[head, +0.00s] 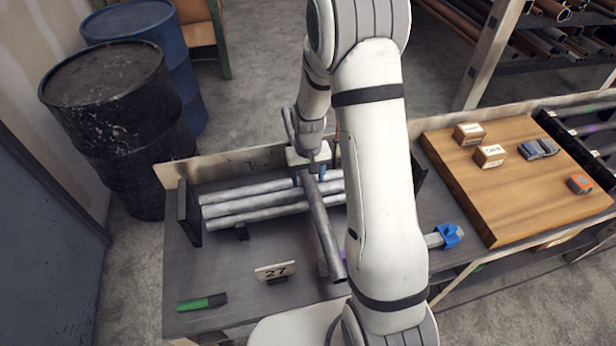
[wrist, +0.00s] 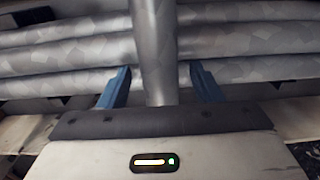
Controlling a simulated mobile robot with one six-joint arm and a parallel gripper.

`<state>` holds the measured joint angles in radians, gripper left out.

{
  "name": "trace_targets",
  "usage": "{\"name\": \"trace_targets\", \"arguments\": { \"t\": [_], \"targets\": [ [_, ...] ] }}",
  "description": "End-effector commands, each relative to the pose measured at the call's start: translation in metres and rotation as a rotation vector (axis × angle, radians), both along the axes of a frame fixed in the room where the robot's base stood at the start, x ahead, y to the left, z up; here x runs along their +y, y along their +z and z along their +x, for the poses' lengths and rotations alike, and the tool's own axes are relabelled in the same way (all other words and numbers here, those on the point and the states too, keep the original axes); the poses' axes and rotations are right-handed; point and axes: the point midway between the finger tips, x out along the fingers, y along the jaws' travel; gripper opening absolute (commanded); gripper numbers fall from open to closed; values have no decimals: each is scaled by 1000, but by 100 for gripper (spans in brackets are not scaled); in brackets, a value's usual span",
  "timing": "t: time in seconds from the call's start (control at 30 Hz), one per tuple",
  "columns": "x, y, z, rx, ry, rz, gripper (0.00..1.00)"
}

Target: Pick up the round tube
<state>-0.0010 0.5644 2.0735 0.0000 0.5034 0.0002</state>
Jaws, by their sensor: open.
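A grey metal round tube (head: 322,232) lies across several similar tubes, its near end sticking out toward the front of the bench. In the wrist view the round tube (wrist: 154,50) runs up the middle of the picture. My gripper (head: 310,177) is over the crossing tube's far part. In the wrist view my gripper (wrist: 161,82) is open, with one blue finger on each side of the tube and a gap showing on both sides. The tube's far end is hidden by my gripper in the head view.
Several tubes (head: 240,203) lie side by side along the bench, with a dark upright plate (head: 189,212) at their left. A "27" card (head: 275,271) and a green marker (head: 202,302) lie in front. A wooden board (head: 530,185) with small boxes is at right.

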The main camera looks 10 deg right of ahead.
Motion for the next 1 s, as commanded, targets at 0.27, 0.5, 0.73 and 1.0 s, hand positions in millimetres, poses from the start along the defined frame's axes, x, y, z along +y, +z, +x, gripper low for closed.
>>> {"name": "trace_targets", "arguments": {
  "t": [0.27, 0.5, 0.73, 1.0],
  "targets": [
    [0, 0, 0, 0, -1, 0, 43],
    [0, 0, 0, 0, -1, 0, 24],
    [-1, 1, 0, 0, -1, 0, 5],
    [-1, 1, 1, -2, -2, 0, 0]
  ]
}}
